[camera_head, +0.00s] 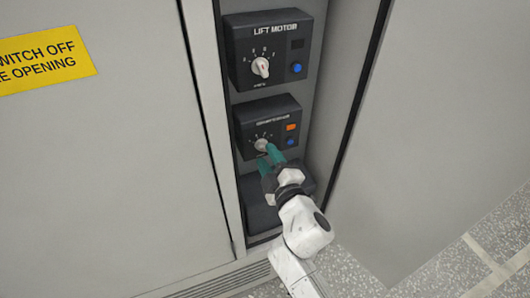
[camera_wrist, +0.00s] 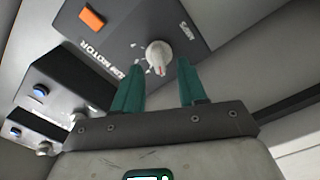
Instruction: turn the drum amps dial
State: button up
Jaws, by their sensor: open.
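The white dial (camera_head: 261,144) is on the middle dark control box (camera_head: 243,127). It also shows in the wrist view (camera_wrist: 158,54) with a reddish pointer line, beside a label that seems to read AMPS. The box's title ends in MOTOR in the wrist view; its first word is partly hidden by a finger. My gripper (camera_head: 269,157) has teal fingers and is at the dial's lower right in the head view. In the wrist view my gripper (camera_wrist: 158,66) is open, with the dial between and just past the fingertips. I cannot tell whether they touch it.
The middle box has an orange button (camera_head: 291,127) and a blue button (camera_head: 290,142). Above it is the LIFT MOTOR box (camera_head: 284,50) with its own dial (camera_head: 260,67). My arm partly covers a lower dark box (camera_head: 258,215). Cabinet walls flank the narrow recess.

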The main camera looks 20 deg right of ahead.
jog(key=s, duration=0.8)
jog(key=shift+b, duration=0.35)
jog(key=s+d+f+m+g+h+p, duration=0.3)
jog(key=s+d+f+m+g+h, duration=0.1)
jog(key=s+d+f+m+g, duration=0.6)
jog(key=s+a+f+m+g+y+p, duration=0.1)
jog(key=s+g+y, duration=0.1)
jog(key=s, duration=0.7)
jog(key=s+f+m+g+y, duration=0.1)
jog(key=s+g, duration=0.4)
jog(key=s, duration=0.3)
jog(key=shift+s+a+f+m+y+p, duration=0.3)
jog(key=shift+s+a+f+y+p, duration=0.05)
jog(key=shift+s+a+f+y, duration=0.05)
